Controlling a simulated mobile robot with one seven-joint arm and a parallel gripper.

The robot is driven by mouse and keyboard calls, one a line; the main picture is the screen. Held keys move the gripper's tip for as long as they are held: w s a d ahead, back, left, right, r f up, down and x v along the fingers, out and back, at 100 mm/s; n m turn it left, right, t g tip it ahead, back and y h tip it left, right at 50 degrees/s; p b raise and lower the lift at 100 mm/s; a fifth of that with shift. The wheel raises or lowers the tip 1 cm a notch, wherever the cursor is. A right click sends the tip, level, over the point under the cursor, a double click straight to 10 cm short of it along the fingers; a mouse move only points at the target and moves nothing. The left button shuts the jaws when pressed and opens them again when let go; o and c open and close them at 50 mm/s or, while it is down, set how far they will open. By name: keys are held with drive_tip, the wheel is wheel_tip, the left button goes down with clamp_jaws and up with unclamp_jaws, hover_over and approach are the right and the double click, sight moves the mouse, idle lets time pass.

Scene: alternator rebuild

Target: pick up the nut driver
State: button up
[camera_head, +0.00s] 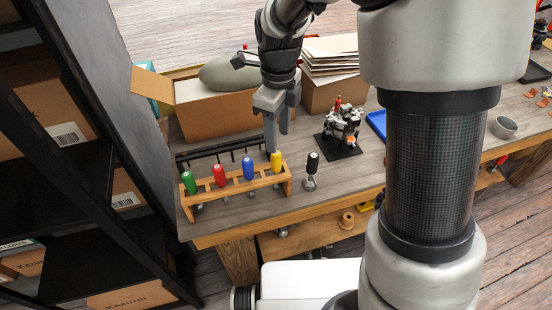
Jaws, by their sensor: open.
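A wooden rack (236,186) on the bench holds several upright tools with coloured handles: green (189,182), red (219,175), blue (249,168) and yellow (276,161). A separate black-handled tool (312,163) stands upright to the right of the rack. I cannot tell from this view which of these is the nut driver, as the shafts are mostly hidden. My gripper (277,140) points down with its fingers apart and empty. Its fingertips are just above and behind the yellow handle in the picture; I cannot tell whether they touch it.
A black rail (222,151) lies behind the rack. An open cardboard box (218,112) and a stack of papers (330,53) stand at the back. An alternator-like assembly (342,125) sits on a black plate, with a blue tray (377,121) beside it. A dark shelf (92,100) is close on the left.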

sight(277, 153)
wheel_tip(277, 153, down, 3)
drive_tip(key=shift+f, duration=0.2)
drive_tip(key=shift+s+a+f+b, duration=0.1)
drive_tip(key=shift+s+f+b, duration=0.1)
drive_tip(key=shift+f, duration=1.15)
drive_tip(key=shift+s+a+f+b, duration=0.1)
drive_tip(key=shift+s+f, duration=0.05)
drive_tip(key=shift+f, duration=1.15)
drive_tip(key=shift+c, duration=0.5)
clamp_jaws()
